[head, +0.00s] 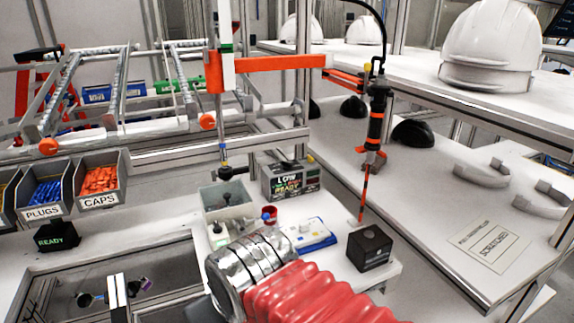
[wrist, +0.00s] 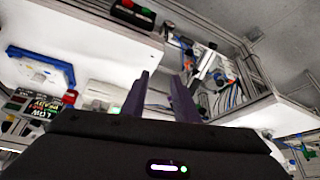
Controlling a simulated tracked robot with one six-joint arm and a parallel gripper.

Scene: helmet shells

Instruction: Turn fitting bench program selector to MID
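A grey fitting bench box (head: 290,180) stands at the back of the white worktop in the head view. Its dark display reads LOW above READY. It also shows at the left edge of the wrist view (wrist: 38,104). A selector knob cannot be made out clearly on it. A small black box (head: 370,249) with a round feature on top stands nearer, at the worktop's right edge; its label is too small to read. My gripper (wrist: 162,77) shows two dark fingers apart with nothing between them, away from the display box. I cannot make out the gripper clearly in the head view.
A blue and white device (head: 308,236), a small red cup (head: 270,213) and a grey bin (head: 227,198) crowd the worktop. A recess (head: 170,275) opens at left. PLUGS and CAPS bins (head: 98,183) stand behind it.

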